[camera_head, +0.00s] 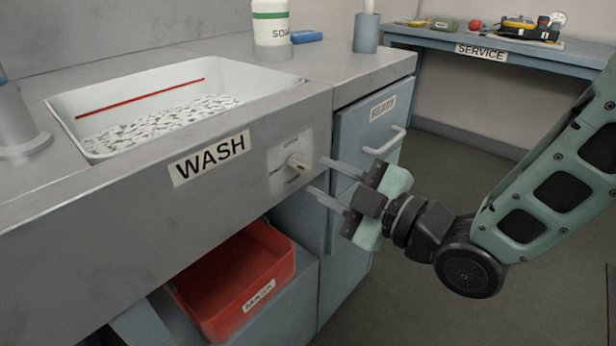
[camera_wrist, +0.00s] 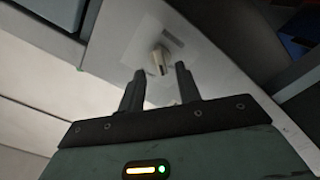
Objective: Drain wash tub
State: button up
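The white wash tub (camera_head: 285,84) is set into the counter, with a red line on its inner wall and foamy white stuff over its bottom. A small pale lever (camera_head: 297,163) sticks out of a light plate (camera_head: 276,176) on the counter front, right of the WASH label (camera_head: 209,157). My gripper (camera_head: 318,176) is open, with its fingers pointing at the lever from the right. In the wrist view the lever (camera_wrist: 161,62) lies just ahead of and between the two fingertips (camera_wrist: 160,70). The fingers look apart from it. The print on the plate is too small to read fully.
A red MASK bin (camera_head: 240,285) sits below. The SERVICE bench (camera_head: 430,38) is at the back right. The floor between is clear.

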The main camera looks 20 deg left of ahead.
aim_at(305, 170)
jog(key=shift+x, duration=2.15)
jog(key=shift+c, duration=0.3)
grip_shut()
jog(key=shift+m, duration=2.4)
jog(key=shift+o, duration=0.3)
grip_release()
jog(key=shift+d, duration=0.15)
